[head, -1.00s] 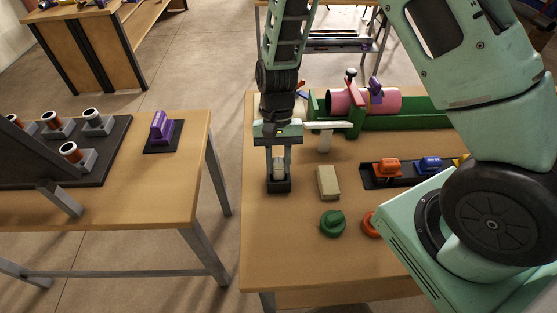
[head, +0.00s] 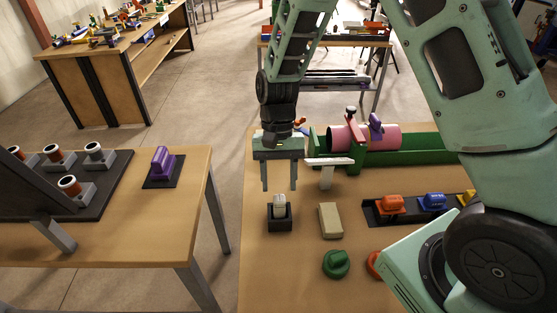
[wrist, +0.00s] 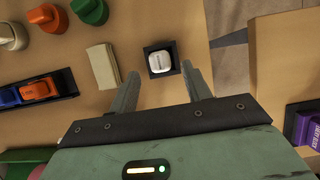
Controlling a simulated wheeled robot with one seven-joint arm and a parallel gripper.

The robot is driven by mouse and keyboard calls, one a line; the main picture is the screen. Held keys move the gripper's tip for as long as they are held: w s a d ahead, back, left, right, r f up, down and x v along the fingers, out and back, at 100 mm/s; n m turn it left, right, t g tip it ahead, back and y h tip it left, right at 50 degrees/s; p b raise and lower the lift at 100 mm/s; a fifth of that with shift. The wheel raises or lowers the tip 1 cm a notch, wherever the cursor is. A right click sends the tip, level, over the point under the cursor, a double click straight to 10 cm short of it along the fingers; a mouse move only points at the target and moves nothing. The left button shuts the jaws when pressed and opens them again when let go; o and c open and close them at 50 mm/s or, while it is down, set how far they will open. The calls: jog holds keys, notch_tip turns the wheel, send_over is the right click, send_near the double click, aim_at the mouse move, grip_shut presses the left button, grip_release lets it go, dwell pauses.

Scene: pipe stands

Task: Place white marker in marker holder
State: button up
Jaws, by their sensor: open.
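The white marker (head: 279,201) stands upright in a small black square holder (head: 280,224) on the table, left of a beige block. In the wrist view the white marker (wrist: 160,62) shows from above, seated inside the dark rim of the holder (wrist: 148,49). My gripper (head: 279,188) is open and empty above the marker, with its fingers pointing down and clear of it. In the wrist view my gripper's two fingertips (wrist: 160,75) are spread to either side, just short of the holder.
A beige block (head: 330,220) lies right of the holder, with a green knob (head: 336,264) in front. A black tray (head: 411,216) holds orange and blue pieces. A pink cylinder (head: 380,137) lies in a green stand behind. A purple piece (head: 163,164) sits on the left table.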

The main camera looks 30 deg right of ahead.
jog(key=a+b+v, duration=0.1)
jog(key=v, duration=0.5)
jog(key=s+a+r+n+t, duration=0.1)
jog(key=s+a+r+n, duration=0.1)
jog(key=s+n, duration=0.2)
jog(key=s+a+r+n+t, duration=0.1)
jog(key=s+n, duration=0.3)
jog(key=s, duration=0.6)
jog(key=s+a+r+n+t+h, duration=0.1)
jog(key=s+a+r+n+t, duration=0.1)
jog(key=s, duration=0.5)
jog(key=shift+a+r+n, duration=0.9)
jog(key=shift+a+n, duration=0.1)
jog(key=shift+n, duration=0.1)
jog(key=shift+s, duration=0.1)
jog(key=shift+f, duration=0.15)
